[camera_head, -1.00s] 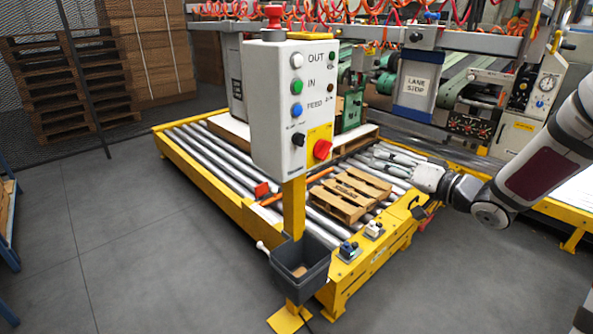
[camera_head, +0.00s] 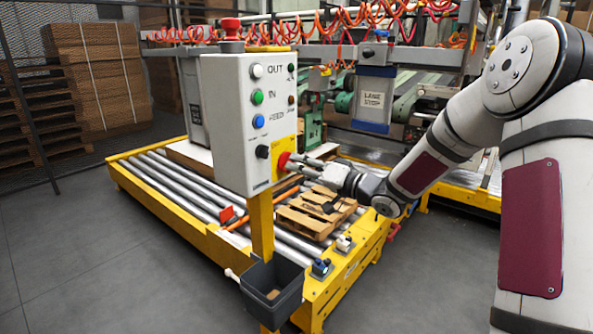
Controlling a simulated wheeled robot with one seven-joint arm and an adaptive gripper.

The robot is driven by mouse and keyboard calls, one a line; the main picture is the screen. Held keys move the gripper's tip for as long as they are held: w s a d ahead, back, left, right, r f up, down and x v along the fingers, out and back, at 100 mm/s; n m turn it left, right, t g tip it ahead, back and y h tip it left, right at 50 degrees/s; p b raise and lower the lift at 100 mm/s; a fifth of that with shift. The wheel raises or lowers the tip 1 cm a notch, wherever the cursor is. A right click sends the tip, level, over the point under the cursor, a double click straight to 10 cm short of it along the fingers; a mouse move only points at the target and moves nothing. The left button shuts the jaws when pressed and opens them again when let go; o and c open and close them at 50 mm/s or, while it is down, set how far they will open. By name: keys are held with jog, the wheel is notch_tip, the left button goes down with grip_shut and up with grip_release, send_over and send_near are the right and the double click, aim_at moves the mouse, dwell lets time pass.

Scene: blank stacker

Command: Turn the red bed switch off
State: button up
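The red bed switch (camera_head: 283,160) is a red rotary knob on a yellow plate, low on the right side of the white control box (camera_head: 226,130). My gripper (camera_head: 300,162) reaches in from the right, with its fingertips at the right side of the red knob. The fingers partly cover the knob, so I cannot tell whether they touch it or how far apart they are. The knob's exact turn angle is too small to read.
The box carries white, green and blue buttons, a black knob (camera_head: 262,151) and a red mushroom button (camera_head: 231,28) on top. A yellow post (camera_head: 261,225) holds it above a grey bin (camera_head: 272,290). Behind are a roller bed and wooden pallets (camera_head: 310,218).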

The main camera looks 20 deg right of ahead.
jog(key=shift+x, duration=0.85)
jog(key=shift+c, duration=0.3)
grip_shut()
jog(key=shift+d+f+n+b, duration=0.1)
jog(key=shift+n+b, duration=4.35)
jog(key=shift+n, duration=4.45)
